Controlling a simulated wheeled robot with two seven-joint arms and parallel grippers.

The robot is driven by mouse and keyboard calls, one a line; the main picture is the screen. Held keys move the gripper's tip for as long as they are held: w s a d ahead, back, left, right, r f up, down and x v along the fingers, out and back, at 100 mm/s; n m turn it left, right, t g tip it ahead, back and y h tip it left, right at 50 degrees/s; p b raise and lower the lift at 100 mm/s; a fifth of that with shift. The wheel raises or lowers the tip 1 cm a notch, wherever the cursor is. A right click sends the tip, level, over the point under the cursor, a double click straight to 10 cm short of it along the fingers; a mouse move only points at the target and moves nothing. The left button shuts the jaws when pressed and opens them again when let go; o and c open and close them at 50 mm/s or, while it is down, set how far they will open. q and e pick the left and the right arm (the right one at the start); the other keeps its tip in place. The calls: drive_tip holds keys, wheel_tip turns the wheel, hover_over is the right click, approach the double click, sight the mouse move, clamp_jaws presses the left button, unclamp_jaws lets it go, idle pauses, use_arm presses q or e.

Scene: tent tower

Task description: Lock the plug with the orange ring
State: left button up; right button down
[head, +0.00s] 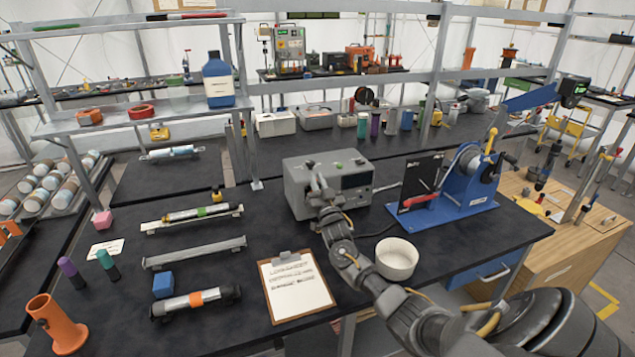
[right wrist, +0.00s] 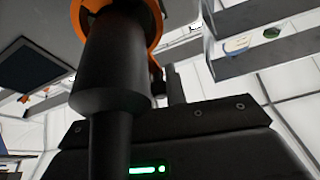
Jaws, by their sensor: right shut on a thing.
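The grey box (head: 330,182) stands on the dark bench in the head view. My right gripper (head: 318,190) reaches its front left side, with the arm coming from the lower right. In the right wrist view the black plug (right wrist: 112,65) rises toward a grey surface, with a black cable (right wrist: 108,150) below it. The orange ring (right wrist: 155,18) sits around the plug's upper end. My right gripper is shut on the ring; the plug hides most of its fingers, so the contact is only partly seen. My left gripper is not in view.
A white bowl (head: 397,258) stands close beside my right arm. A clipboard (head: 295,286) lies in front of the box. A blue crank device (head: 455,200) stands to the right. The bench left of the box holds metal rails (head: 195,252) and a blue block (head: 163,284).

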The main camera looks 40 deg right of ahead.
drive_tip(key=w+a+f+n+g+y+b, duration=0.1)
drive_tip(key=a+f+n+y, duration=0.2)
drive_tip(key=n, duration=0.8)
drive_tip(key=w+a+f+n+g+y+b, duration=0.1)
drive_tip(key=a+f+n+y, duration=0.2)
drive_tip(key=n+y, duration=0.3)
drive_tip(key=shift+w+a+f+n+g, duration=0.2)
drive_tip(key=shift+f+n+g, duration=0.25)
drive_tip(key=shift+n, duration=2.45)
drive_tip(key=shift+s+a+f, duration=0.1)
drive_tip(key=shift+f, duration=0.05)
drive_tip(key=c, duration=1.4)
unclamp_jaws()
drive_tip(key=shift+c, duration=0.2)
